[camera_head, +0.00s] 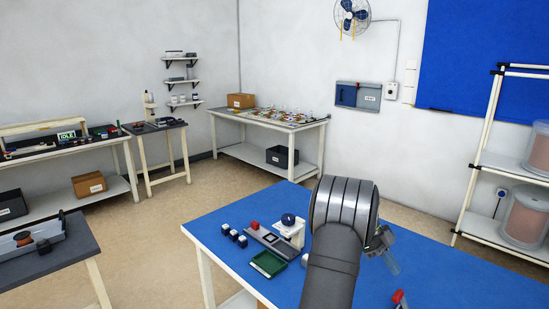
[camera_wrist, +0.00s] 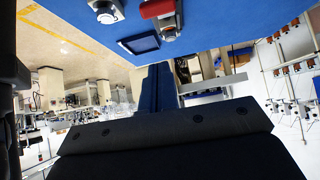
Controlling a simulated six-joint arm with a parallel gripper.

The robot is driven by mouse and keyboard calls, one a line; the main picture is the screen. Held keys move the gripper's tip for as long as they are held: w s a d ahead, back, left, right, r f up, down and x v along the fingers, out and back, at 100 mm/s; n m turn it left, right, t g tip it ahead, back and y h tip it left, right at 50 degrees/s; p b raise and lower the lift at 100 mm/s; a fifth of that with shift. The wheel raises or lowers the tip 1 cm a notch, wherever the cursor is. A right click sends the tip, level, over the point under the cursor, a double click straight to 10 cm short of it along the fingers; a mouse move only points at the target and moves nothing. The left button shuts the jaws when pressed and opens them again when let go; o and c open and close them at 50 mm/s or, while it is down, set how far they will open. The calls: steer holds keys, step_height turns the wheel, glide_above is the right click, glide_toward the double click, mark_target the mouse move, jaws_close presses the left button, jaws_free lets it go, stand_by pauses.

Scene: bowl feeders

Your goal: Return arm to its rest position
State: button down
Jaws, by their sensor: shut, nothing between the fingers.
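My arm rises from the bottom of the head view over the blue-topped table (camera_head: 440,270). My gripper (camera_head: 392,264) hangs to the right of the arm, above the tabletop, and is shut with nothing in it. It is apart from the things on the table. In the wrist view, a dark body with a blue bar (camera_wrist: 160,85) fills the lower middle. A blue strip of tabletop (camera_wrist: 220,28) crosses the top of that view, with a red part (camera_wrist: 157,8) and a dark square frame (camera_wrist: 138,45). My arm hides part of the table.
A red part (camera_head: 398,297) lies near the front. A rack (camera_head: 485,160) stands right.

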steer(key=x, duration=0.6)
steer(key=shift+s+d+r, duration=0.15)
steer(key=s+d+f+t+y, duration=0.4)
steer(key=t+y, duration=0.1)
steer(key=shift+s+d, duration=0.25)
steer(key=shift+d, duration=0.05)
steer(key=s+d+t+y, duration=0.1)
steer(key=s+d+f+t+y, duration=0.1)
steer(key=shift+f+t+y, duration=0.25)
steer(key=shift+t+y, duration=0.05)
steer(key=shift+s+d+f, duration=0.8)
steer(key=shift+s+d, duration=0.15)
steer(key=shift+s+d+r, duration=0.3)
steer(key=shift+d+r, duration=0.1)
steer(key=shift+r, duration=0.15)
step_height(320, 180, up, 7)
steer(key=shift+s+d, duration=0.3)
steer(key=shift+s, duration=0.1)
